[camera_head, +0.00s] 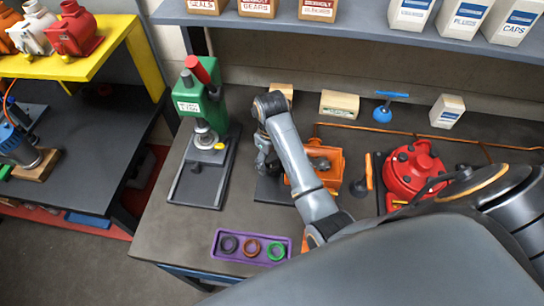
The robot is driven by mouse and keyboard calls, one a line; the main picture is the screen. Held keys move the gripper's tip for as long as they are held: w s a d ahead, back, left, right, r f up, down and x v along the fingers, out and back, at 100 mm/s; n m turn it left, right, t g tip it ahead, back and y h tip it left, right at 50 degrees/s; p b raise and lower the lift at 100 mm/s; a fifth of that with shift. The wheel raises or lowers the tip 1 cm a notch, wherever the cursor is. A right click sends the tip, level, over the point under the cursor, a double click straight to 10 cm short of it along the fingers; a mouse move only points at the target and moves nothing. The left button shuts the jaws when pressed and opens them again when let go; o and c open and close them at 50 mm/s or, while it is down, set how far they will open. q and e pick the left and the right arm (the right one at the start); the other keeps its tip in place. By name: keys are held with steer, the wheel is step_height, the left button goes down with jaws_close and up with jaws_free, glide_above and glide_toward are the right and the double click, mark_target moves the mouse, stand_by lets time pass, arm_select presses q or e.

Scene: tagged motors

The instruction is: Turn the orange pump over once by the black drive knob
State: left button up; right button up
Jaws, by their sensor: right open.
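The orange pump (331,178) sits on a dark base plate (268,190) on the grey workbench, partly hidden behind my right forearm. A grey and dark round part shows on its top. My right gripper (265,168) hangs down at the pump's left side, over the plate. It is small in view; its jaws are open, and I see nothing held in them. I cannot make out the black drive knob clearly; the gripper and arm cover that side of the pump. Whether the gripper touches the pump cannot be told. My left gripper is out of view.
A green press (202,98) stands left of the gripper. A red motor (413,170) is at the right, with an orange-handled tool (369,170) beside the pump. A purple tray (250,262) with rings lies in front. A shelf (360,27) with boxes overhangs the back.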

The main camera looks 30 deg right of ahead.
steer(key=c, duration=1.1)
steer(key=shift+c, duration=0.2)
